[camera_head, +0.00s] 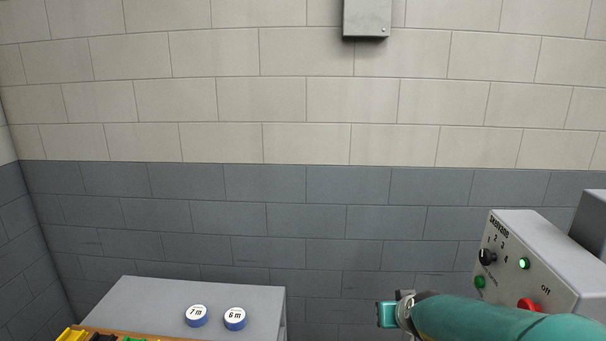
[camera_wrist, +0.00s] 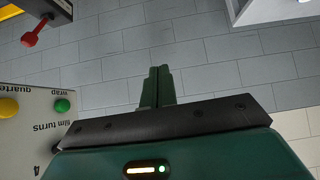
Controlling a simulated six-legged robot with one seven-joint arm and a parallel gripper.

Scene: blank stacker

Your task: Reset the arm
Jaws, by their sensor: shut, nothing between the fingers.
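My gripper (camera_wrist: 158,88) shows in the wrist view with its two green fingers together and nothing between them. It points toward the grey block wall. In the head view my teal arm reaches in from the lower right, and its end (camera_head: 387,314) is in the open space between the grey table and the control box. The fingers cannot be made out clearly in the head view.
A control box (camera_head: 540,262) with a knob, green lights and a red button stands close at the right. A grey table (camera_head: 150,300) at the lower left bears two blue-rimmed discs, "7 m" (camera_head: 197,316) and "6 m" (camera_head: 235,319). A grey wall box (camera_head: 367,18) hangs above.

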